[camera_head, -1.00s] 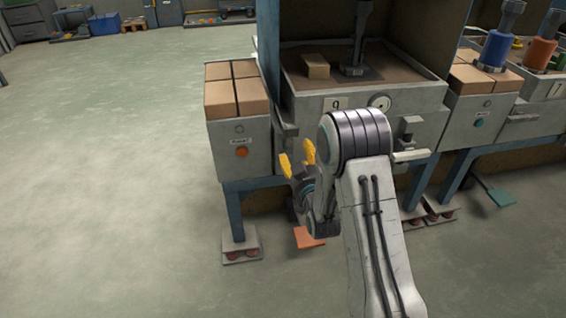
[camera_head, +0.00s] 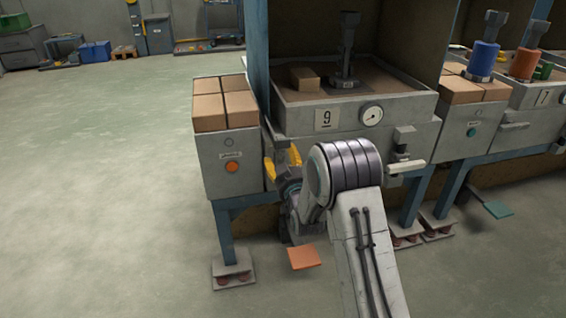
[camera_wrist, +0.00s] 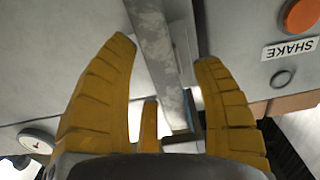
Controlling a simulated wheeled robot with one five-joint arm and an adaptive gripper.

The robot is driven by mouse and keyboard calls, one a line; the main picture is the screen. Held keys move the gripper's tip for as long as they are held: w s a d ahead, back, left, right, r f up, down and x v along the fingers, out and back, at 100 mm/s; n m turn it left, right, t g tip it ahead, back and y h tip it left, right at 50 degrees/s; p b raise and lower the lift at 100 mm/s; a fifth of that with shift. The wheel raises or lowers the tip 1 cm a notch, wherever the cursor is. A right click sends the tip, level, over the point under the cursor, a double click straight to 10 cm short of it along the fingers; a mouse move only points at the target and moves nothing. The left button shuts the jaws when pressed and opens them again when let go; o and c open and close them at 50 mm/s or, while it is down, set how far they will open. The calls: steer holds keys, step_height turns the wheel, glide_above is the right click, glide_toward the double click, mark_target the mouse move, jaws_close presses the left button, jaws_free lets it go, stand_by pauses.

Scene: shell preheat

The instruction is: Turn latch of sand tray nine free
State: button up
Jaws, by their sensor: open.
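Sand tray nine (camera_head: 293,124) is a grey tray with a "9" plate and a round gauge on its front. A grey metal bar (camera_head: 274,132) is at the tray's left front corner; it looks like a latch lever. My gripper (camera_head: 281,163) is open, with yellow fingers, just below and in front of that corner. In the wrist view the bar (camera_wrist: 153,45) runs between the two spread fingers of my gripper (camera_wrist: 166,52), with space visible on both sides. I cannot tell whether the bar's lower end touches anything.
A grey box with an orange button (camera_head: 232,167) and brown blocks (camera_head: 225,105) stands close left of the gripper. A pale handle (camera_head: 405,166) sticks out at the tray's right front. An orange pedal (camera_head: 304,257) is below. The floor at left is clear.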

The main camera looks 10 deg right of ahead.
steer(key=shift+w, duration=0.3)
jaws_close()
stand_by(0.6)
